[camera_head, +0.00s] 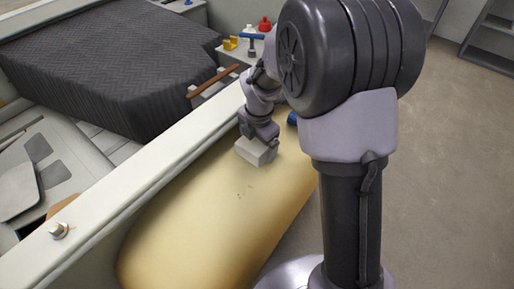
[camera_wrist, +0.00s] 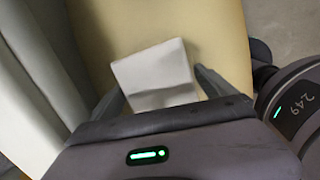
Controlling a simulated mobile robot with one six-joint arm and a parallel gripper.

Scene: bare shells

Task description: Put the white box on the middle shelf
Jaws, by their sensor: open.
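The white box (camera_head: 256,151) sits on a yellow padded bench (camera_head: 215,205), near its far end beside the pale wall. In the wrist view the white box (camera_wrist: 155,74) lies between the two fingers of my gripper (camera_wrist: 160,88). The fingers are open, with a gap visible on the left side of the box. In the head view my gripper (camera_head: 258,138) is pointed down right over the box. A grey shelf unit (camera_head: 490,42) stands at the top right, cut off by the frame; I cannot tell whether its middle shelf is the one named.
A low pale wall (camera_head: 130,195) runs along the bench's left side. Beyond it are a dark-covered bed (camera_head: 110,60) and a small white table with a red object (camera_head: 265,24) and yellow items (camera_head: 231,43). The floor (camera_head: 440,150) on the right is clear.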

